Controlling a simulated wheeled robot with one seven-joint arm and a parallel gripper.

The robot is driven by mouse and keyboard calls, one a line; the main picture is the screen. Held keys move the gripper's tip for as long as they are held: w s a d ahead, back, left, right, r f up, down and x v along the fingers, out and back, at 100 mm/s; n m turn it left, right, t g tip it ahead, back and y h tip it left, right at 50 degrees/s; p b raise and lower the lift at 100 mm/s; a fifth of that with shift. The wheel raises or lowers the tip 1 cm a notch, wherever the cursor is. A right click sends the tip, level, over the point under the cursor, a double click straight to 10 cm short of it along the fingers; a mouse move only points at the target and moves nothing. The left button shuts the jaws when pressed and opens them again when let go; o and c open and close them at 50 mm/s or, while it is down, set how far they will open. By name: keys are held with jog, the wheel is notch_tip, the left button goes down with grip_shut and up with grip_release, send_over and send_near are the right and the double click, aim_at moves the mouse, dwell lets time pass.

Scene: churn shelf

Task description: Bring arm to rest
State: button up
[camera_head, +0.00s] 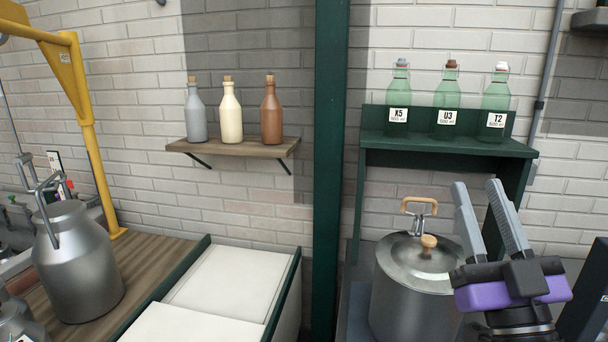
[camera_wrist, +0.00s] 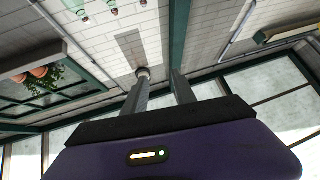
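My gripper (camera_head: 477,186) is raised at the right of the head view, fingers pointing up, in front of the dark green shelf and beside the lidded steel pot. Its two grey fingers stand apart with nothing visible between them. In the wrist view my gripper (camera_wrist: 159,75) also shows two separated fingers above its purple body. The wrist view looks past them to brick wall, green beams and windows. A round object shows behind the left fingertip, apparently in the background.
The steel pot (camera_head: 408,290) has a wooden-knobbed lid. Green bottles labelled X5 (camera_head: 398,95), U3 (camera_head: 446,95) and T2 (camera_head: 495,95) stand on the green shelf (camera_head: 430,145). A wooden shelf (camera_head: 228,148) holds three bottles. A milk can (camera_head: 80,265) stands left. A green post (camera_head: 328,170) divides the scene.

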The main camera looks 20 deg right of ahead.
jog(key=s+a+f+n+g+y, duration=0.1)
jog(key=s+a+f+n+y, duration=0.3)
jog(key=f, duration=0.5)
jog(key=s+a+f+n+g+y, duration=0.2)
jog(key=a+f+y, duration=0.4)
jog(key=f, duration=0.4)
jog(key=s+a+f+m+g, duration=0.1)
jog(key=s+a+f+g, duration=0.2)
jog(key=s+f, duration=0.5)
jog(key=s+a+f+m+g+h, duration=0.1)
jog(key=s+a+f+m+g, duration=0.1)
jog(key=s+f, duration=0.5)
jog(key=s+a+g, duration=0.1)
jog(key=s, duration=0.2)
jog(key=shift+s+f+m+g, duration=0.2)
jog(key=shift+f+m+g, duration=0.1)
jog(key=shift+f, duration=0.1)
